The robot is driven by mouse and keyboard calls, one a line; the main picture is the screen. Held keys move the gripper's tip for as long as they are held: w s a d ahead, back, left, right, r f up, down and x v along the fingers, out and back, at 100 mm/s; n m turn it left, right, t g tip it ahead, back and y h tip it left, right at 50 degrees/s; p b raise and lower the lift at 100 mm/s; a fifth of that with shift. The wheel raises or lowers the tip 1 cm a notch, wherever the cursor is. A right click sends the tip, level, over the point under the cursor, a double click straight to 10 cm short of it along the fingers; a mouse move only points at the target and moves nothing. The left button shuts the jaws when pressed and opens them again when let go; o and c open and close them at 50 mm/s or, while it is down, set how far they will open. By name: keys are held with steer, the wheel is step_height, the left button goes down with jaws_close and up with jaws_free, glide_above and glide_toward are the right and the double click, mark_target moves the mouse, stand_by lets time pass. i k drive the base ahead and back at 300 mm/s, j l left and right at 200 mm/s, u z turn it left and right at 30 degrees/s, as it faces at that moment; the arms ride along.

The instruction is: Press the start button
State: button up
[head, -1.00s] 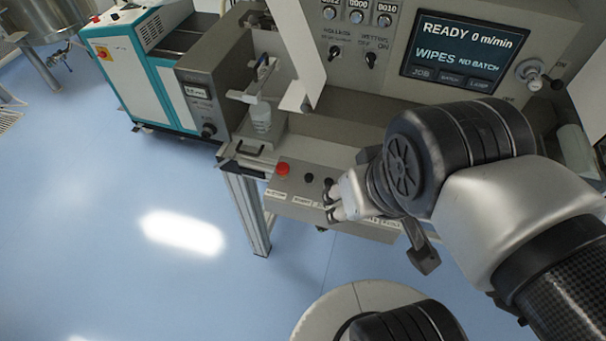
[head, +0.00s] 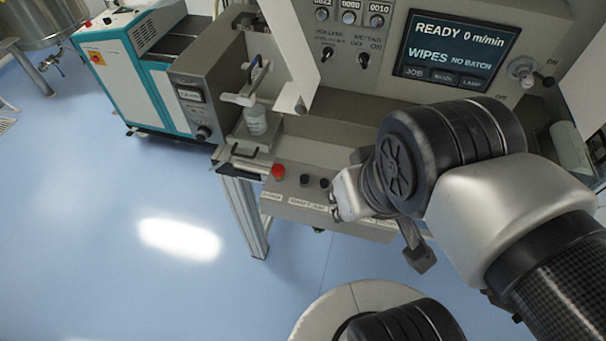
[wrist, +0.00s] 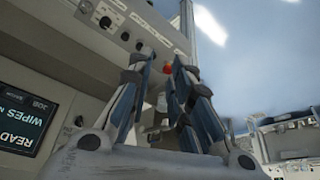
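A grey control box carries a red mushroom button (head: 278,171) at its left end, then a black button (head: 304,180) and another black button (head: 324,183). The labels (head: 306,203) on its front are too blurred to tell which button is start. My gripper (head: 335,205) is just right of the second black button and hides the box's right part. In the wrist view, the fingers (wrist: 162,62) are apart with nothing held. The red button (wrist: 167,69) shows between the tips, and a dark round control (wrist: 105,22) lies to the upper left.
A screen (head: 457,48) reads READY 0 m/min, WIPES NO BATCH. Toggle switches (head: 362,60) sit left of it. Blue floor (head: 110,240) is open at left.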

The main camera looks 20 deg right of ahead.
mark_target(304, 178)
steer(key=i+j, duration=0.1)
steer(key=j, duration=1.2)
steer(key=i+z, duration=0.1)
steer(key=z, duration=1.45)
